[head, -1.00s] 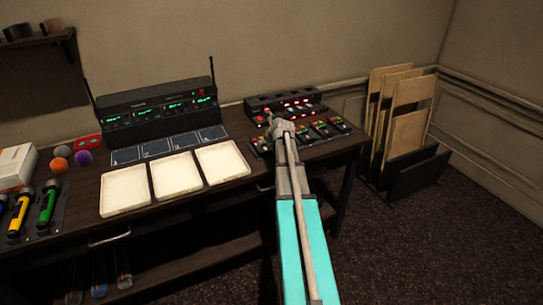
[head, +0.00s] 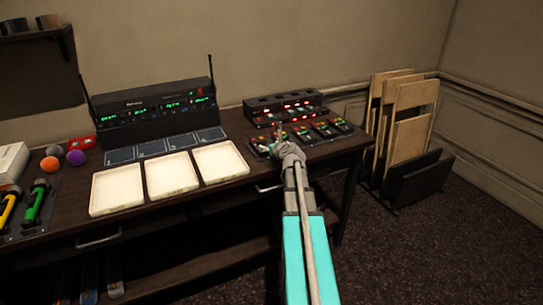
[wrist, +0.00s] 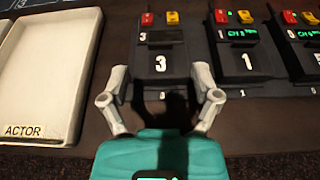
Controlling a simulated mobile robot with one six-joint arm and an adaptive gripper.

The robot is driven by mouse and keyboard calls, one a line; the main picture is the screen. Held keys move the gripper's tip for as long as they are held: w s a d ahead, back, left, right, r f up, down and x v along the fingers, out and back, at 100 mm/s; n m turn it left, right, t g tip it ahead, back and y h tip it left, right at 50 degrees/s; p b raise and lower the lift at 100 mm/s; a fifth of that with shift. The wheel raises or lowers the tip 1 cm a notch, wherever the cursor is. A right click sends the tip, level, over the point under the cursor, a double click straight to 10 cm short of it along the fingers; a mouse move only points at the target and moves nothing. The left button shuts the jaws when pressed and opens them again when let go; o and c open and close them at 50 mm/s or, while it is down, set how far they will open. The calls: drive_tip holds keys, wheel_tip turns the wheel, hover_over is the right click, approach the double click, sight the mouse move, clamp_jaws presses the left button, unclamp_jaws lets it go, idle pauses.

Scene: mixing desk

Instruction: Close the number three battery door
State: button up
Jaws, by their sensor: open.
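The black pack marked 3 (wrist: 162,50) is at the centre top of the wrist view, with its panel bearing the white "3" (wrist: 161,64) facing me. Its small display is dark. I cannot tell how far its battery door stands open. My gripper (wrist: 161,76) is open, with one finger on each side of the lower part of this pack and nothing between its pads that I can see held. A dark shadow covers the desk between the fingers. In the head view my gripper (head: 276,142) is over the left end of the pack row, hiding part of it.
A pack marked 1 (wrist: 245,62) and another marked 0 stand to the right, with green displays. A cream tray labelled ACTOR (wrist: 40,70) lies to the left. A black charger (head: 285,108) with red lights stands behind. Panels in a rack (head: 420,172) stand right of the desk.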

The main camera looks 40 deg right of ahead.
drive_tip(key=shift+s+f+t+b, duration=0.4)
drive_tip(key=shift+t+b, duration=0.4)
drive_tip(key=shift+b, duration=0.55)
drive_tip(key=shift+s+a+f+t+h+b, duration=0.15)
drive_tip(key=shift+s+t+h+b, duration=0.25)
drive_tip(key=shift+t+b, duration=1.1)
drive_tip(key=shift+s+g+b, duration=0.1)
drive_tip(key=shift+g+b, duration=0.3)
